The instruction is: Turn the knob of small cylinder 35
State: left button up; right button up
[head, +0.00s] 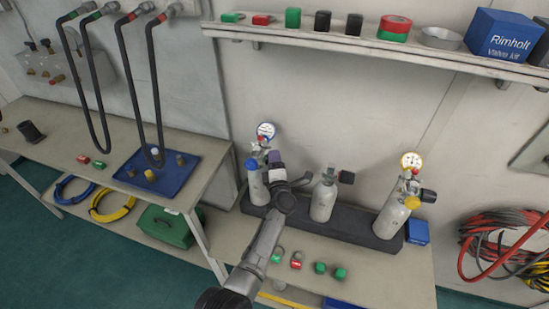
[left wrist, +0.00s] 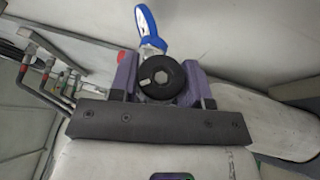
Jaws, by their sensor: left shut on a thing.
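Three small pale cylinders stand upright in a dark rack (head: 345,231): a left one (head: 256,188) with a blue-rimmed gauge (head: 266,130), a middle one (head: 323,200), and a right one (head: 391,218) with a yellow-rimmed gauge (head: 411,160). I cannot read a number 35 on any of them. My left gripper (head: 276,164) is at the valve of the left cylinder. In the left wrist view, its purple fingers (left wrist: 165,82) are shut around a round black knob (left wrist: 161,76) with a hexagonal centre. The blue gauge (left wrist: 149,28) is just behind. My right gripper is not in view.
A shelf (head: 380,49) with several coloured blocks and a blue box (head: 503,37) runs above the cylinders. Black hoses (head: 98,100) hang over the left bench, with a blue tray (head: 135,178). Several small green and red pieces lie before the rack. Coiled hoses (head: 505,250) hang at right.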

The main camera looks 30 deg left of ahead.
pick_arm(q)
jog(key=o, duration=0.9)
jog(key=shift+s+d+p, duration=0.2)
jog(key=shift+s+p, duration=0.1)
jog(key=shift+p, duration=0.05)
jog(key=p+v, duration=0.2)
jog(key=v, duration=0.5)
jog(key=shift+p, duration=0.35)
jog(key=shift+w, duration=0.1)
